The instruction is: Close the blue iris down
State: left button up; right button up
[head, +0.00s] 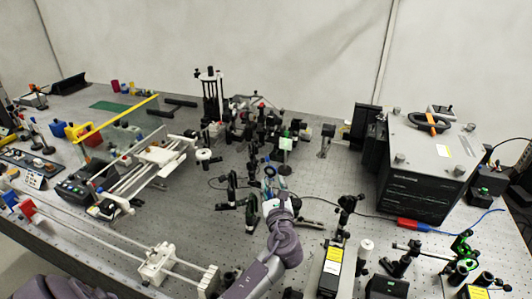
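A small blue ringed part, apparently the blue iris (269,171), stands among black post-mounted optics near the middle of the bench in the head view. The iris opening and any lever are not clear. My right gripper is not in view.
Black post mounts (228,190) stand close to the left of my gripper, with a dense optics cluster behind. A large grey-topped instrument box (432,160) stands at the right. White rails (125,240) lie at the left. Bare bench (320,195) shows right of the gripper.

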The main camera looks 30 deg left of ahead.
aim_at(267, 160)
pick_arm(q)
jog(key=b+x, duration=0.5)
jog(key=x, duration=0.7)
jog(key=shift+s+f+b, duration=0.1)
jog(key=shift+b, duration=0.3)
jog(key=shift+w+a, duration=0.4)
jog(key=shift+w, duration=0.1)
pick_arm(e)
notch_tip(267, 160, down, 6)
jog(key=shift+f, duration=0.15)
pick_arm(q)
jog(key=shift+c, duration=0.4)
grip_shut()
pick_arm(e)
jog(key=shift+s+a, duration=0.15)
